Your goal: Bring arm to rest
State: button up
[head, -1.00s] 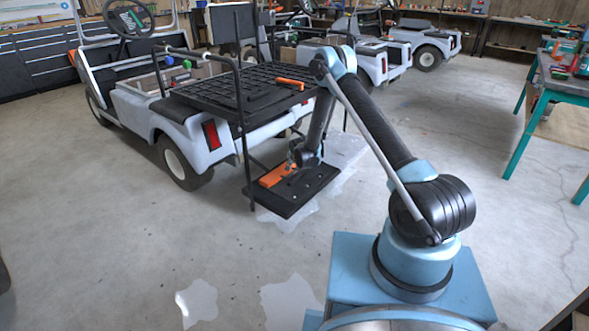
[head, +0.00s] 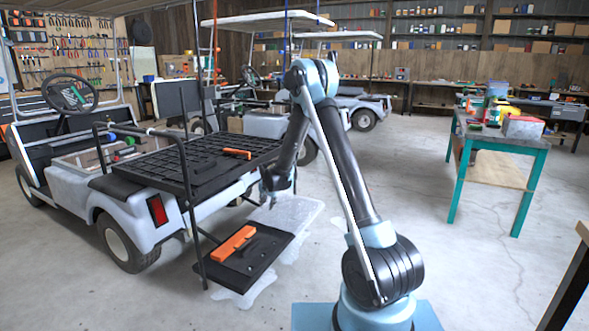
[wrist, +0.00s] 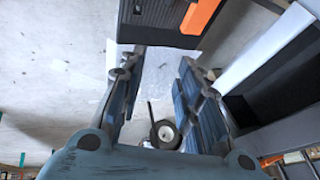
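An orange piece (head: 233,245) lies on the black step (head: 262,256), clear of my gripper. In the wrist view an orange piece (wrist: 201,14) lies on a dark surface (wrist: 155,22) beyond the fingertips.
The white cart (head: 140,205) stands left of my arm, with another orange piece (head: 237,153) on its black slatted deck (head: 185,165). A teal-legged workbench (head: 490,165) stands at the right. More carts are parked behind. The floor between my arm and the workbench is clear.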

jog(key=s+d+r+n+g+h, duration=0.1)
jog(key=s+d+r+n, duration=0.1)
jog(key=s+d+r, duration=1.9)
jog(key=s+d+f+n, duration=0.1)
jog(key=s+d, duration=0.2)
jog(key=s, duration=0.7)
jog(key=s+d+f+n+g, duration=0.1)
jog(key=s+d, duration=0.3)
jog(key=s, duration=0.7)
jog(key=s+d+f+n+g, duration=0.1)
jog(key=s+d+f, duration=0.2)
jog(key=s, duration=0.8)
jog(key=shift+s+d, duration=0.15)
jog(key=shift+d, duration=0.4)
jog(key=shift+w+f, duration=0.15)
jog(key=shift+w, duration=0.3)
